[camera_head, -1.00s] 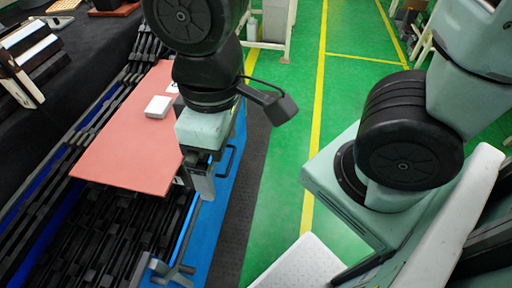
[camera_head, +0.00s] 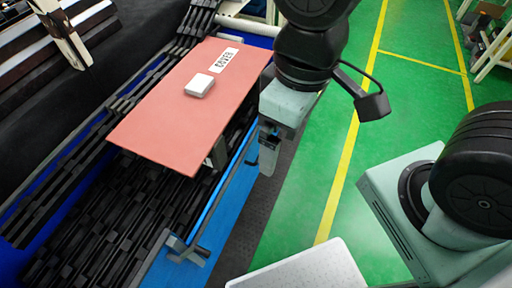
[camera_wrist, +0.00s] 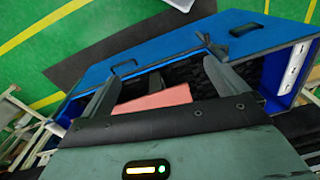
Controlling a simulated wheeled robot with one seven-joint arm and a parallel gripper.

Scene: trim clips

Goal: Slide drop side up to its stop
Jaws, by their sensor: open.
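The drop side (camera_head: 225,205) is a blue panel along the right edge of a bed of black ribbed pieces. Whether either finger touches the panel is unclear.
A salmon board (camera_head: 170,120) labelled COVER lies over the black bed, with a small white block (camera_head: 199,85) on it. A dark fitting (camera_head: 187,248) stands at the near end. A white slotted strip (camera_wrist: 293,68) is at the panel's end. Green floor (camera_head: 310,180) lies open to the right.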

